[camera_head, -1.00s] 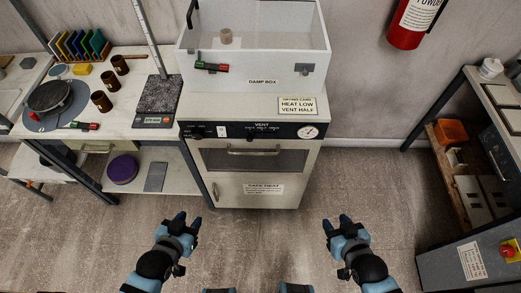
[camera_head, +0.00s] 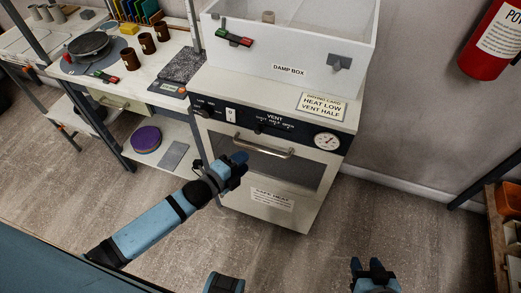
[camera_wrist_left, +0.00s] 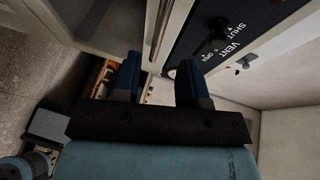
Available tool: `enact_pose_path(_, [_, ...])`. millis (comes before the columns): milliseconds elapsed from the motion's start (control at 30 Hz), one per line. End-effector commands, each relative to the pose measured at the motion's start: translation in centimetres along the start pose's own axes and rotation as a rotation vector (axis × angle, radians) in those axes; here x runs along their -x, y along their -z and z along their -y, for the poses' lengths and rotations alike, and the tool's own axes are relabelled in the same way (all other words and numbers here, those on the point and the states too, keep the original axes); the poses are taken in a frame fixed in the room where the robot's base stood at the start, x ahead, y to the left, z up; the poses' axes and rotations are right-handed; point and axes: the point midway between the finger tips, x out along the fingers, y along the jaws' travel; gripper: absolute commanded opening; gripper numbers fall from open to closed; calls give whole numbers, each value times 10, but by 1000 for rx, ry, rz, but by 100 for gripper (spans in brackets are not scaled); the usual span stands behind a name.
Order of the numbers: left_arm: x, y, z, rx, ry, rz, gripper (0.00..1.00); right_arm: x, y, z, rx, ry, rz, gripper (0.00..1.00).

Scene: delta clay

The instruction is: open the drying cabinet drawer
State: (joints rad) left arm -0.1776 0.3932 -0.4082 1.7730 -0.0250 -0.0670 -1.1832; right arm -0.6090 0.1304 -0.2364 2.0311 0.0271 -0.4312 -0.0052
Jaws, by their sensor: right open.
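The drying cabinet (camera_head: 275,220) stands against the wall with a dark control strip (camera_head: 222,112) labelled VENT and a round gauge (camera_head: 327,141). Below the strip is a dark-panelled front (camera_head: 310,171) with a silver bar handle (camera_head: 264,147); this front looks shut. My left gripper (camera_head: 239,160) is in front of the cabinet, just below and left of the handle. In the left wrist view its two blue fingers (camera_wrist_left: 158,77) are apart with nothing clearly held; the VENT strip (camera_wrist_left: 225,35) is close by. My right gripper (camera_head: 371,266) is open and empty at the bottom, away from the cabinet.
A damp box (camera_head: 290,50) sits on top of the cabinet. A workbench (camera_head: 135,75) with brown mugs and a lower shelf stands to the left. A shelf (camera_head: 497,245) and a red extinguisher (camera_head: 492,45) are at the right. The floor (camera_head: 335,240) in front is free.

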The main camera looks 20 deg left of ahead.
Motion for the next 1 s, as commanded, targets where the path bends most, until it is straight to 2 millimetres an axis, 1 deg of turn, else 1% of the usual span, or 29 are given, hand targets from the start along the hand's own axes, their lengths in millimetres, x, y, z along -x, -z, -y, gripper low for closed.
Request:
enact_pose_path(33, [-13,0,1,1,2,1,39,0,-1,0,-1,0,1,43])
enact_pose_path(200, [-48,0,1,2,2,1,39,-2,-4,1,-4,0,6,43])
enact_pose_path(300, [-64,0,0,2,1,0,39,-3,-7,1,-4,0,10,43])
enact_pose_path(400, [-75,0,0,2,0,0,39,-3,-8,0,-4,-1,13,43])
enact_pose_path(567, [-84,0,0,2,0,0,39,-3,-9,-1,-5,-3,14,43])
enact_pose_path(833, [-85,0,0,3,-1,0,39,-2,-5,-2,-4,-4,8,43])
enact_pose_path(867, [-85,0,0,2,0,0,34,-2,-5,-2,-4,-4,7,43])
enact_pose_path(900, [-85,0,0,2,-1,0,25,-2,-4,-2,-4,-4,6,43])
enact_pose_path(967, [-85,0,0,2,-1,0,11,-2,-4,-2,-3,-4,5,43])
enact_pose_path(1000, [-85,0,0,2,-1,0,2,-2,-4,-2,-3,-4,5,43])
